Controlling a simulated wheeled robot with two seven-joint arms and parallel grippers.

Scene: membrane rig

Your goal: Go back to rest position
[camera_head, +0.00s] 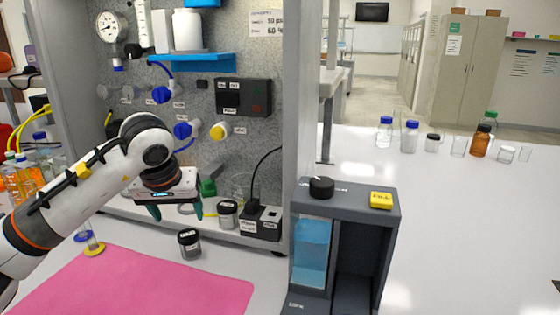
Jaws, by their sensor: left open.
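My left arm comes in from the left, and its gripper (176,214) hangs in front of the rig panel (262,88), above the white bench. Its two dark green-tipped fingers point down and stand apart, with nothing seen between them. A dark-lidded jar (189,244) stands on the bench below and right of the fingers, apart from them. My right gripper is not in view.
A pink mat (140,284) lies at the front. A grey dispenser (345,250) with blue liquid stands right of the rig. Another jar (227,214) and a black box (261,223) stand by the panel. Bottles (409,137) stand on the right bench, which is otherwise mostly clear.

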